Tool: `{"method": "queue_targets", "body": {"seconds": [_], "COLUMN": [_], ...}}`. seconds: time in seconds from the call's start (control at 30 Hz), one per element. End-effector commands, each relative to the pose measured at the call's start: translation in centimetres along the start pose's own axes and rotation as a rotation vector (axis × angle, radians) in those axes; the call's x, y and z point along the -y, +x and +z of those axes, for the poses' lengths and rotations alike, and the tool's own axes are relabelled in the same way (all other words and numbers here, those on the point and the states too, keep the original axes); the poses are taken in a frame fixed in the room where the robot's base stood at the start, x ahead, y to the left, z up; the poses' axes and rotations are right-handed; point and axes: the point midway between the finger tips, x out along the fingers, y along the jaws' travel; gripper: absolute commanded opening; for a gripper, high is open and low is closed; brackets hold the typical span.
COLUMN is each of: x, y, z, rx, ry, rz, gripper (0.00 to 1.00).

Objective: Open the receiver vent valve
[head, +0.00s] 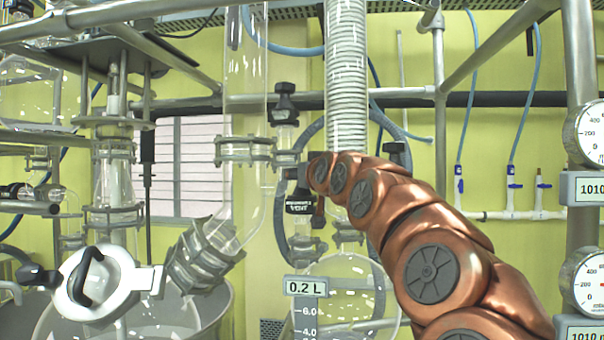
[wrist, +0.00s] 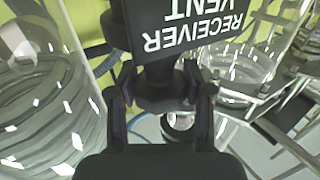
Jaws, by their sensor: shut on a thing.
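The receiver vent valve shows in the wrist view as a black knob (wrist: 163,88) below a black tag (wrist: 190,28) reading "RECEIVER VENT" upside down. My gripper (wrist: 161,104) has one finger on each side of the knob and is shut on it. In the head view, my copper arm reaches up from the lower right, and my gripper (head: 296,167) is small and dark at its end, beside the glass column.
A coiled glass condenser (head: 346,70) rises behind my gripper. A graduated receiver flask (head: 350,290) marked 0.2 L sits below. A wide glass tube (head: 245,100) stands to the left. Metal frame bars (head: 440,120) and pressure gauges (head: 590,133) are on the right.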

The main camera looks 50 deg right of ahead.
Motion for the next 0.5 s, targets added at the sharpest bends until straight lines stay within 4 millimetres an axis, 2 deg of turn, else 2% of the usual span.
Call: {"method": "queue_targets", "body": {"seconds": [0.37, 0.4, 0.5], "x": [-0.03, -0.03, -0.02], "y": [-0.09, -0.09, -0.08], "z": [-0.24, -0.24, -0.19], "rx": [-0.005, -0.005, -0.004], "ry": [0.0, 0.0, 0.0], "rz": [-0.001, 0.0, -0.001], "gripper": [0.15, 0.54, 0.65]}}
